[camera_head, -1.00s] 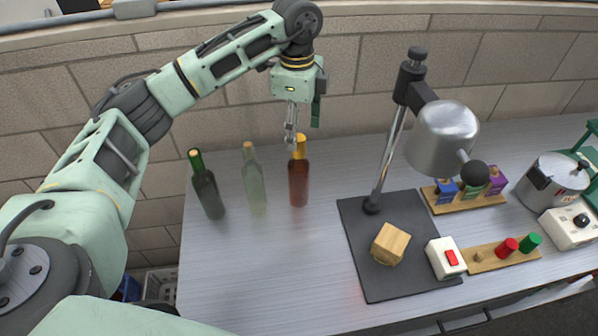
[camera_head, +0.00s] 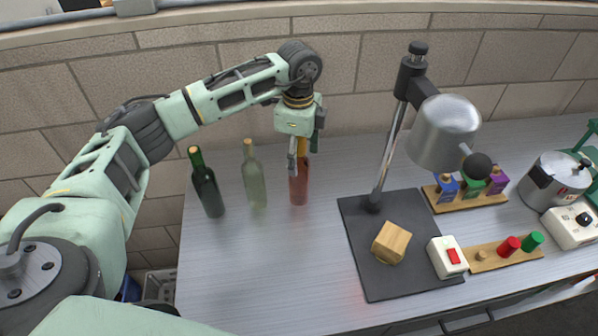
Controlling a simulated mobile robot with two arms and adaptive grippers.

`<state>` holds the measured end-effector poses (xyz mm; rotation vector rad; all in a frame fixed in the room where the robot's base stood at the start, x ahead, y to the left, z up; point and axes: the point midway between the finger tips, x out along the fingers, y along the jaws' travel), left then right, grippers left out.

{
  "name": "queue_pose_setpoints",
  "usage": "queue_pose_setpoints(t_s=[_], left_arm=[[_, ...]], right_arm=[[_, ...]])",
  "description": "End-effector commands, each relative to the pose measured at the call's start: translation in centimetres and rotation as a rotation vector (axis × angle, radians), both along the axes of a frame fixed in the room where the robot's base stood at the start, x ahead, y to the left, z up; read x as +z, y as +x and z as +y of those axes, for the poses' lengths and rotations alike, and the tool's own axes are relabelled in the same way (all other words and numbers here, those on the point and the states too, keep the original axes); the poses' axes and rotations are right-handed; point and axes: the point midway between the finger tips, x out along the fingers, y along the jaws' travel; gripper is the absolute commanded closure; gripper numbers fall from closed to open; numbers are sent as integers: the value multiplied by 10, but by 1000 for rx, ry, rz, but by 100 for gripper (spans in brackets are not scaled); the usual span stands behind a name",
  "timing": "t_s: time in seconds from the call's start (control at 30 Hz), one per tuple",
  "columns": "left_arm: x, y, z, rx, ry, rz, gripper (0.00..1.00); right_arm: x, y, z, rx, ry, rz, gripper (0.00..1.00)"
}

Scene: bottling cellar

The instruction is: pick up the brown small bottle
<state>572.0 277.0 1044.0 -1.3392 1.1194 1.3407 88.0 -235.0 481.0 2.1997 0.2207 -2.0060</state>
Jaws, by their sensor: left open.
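The brown small bottle (camera_head: 299,188) stands upright on the grey table, reddish-brown with a yellow-orange neck. My left gripper (camera_head: 302,160) is open and points down at this bottle's neck and upper body, with its fingers over the upper part. One finger shows in front of the left side of the neck; the other is mostly hidden. I cannot tell whether the fingers touch the glass. My right gripper is not in view.
A pale green bottle (camera_head: 254,178) and a dark green bottle (camera_head: 207,187) stand to the left. At right are a black stand base (camera_head: 385,275) with a metal lamp-like head (camera_head: 443,132), a wooden block (camera_head: 391,242), a red-button box (camera_head: 448,257) and a pot (camera_head: 553,182). The front-left table is clear.

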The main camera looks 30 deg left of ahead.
Motion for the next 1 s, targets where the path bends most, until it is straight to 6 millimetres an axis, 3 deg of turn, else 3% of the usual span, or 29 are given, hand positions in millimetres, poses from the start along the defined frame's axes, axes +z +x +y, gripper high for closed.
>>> queue_pose_setpoints(t_s=[0.17, 0.4, 1.0], left_arm=[[-17, 0, 0, 1, 0, 0, 39], [-19, 0, 0, 1, 0, -1, 39], [-19, 0, 0, 1, 0, 0, 91]], right_arm=[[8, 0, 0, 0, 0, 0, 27], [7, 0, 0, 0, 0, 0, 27], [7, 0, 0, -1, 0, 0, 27]])
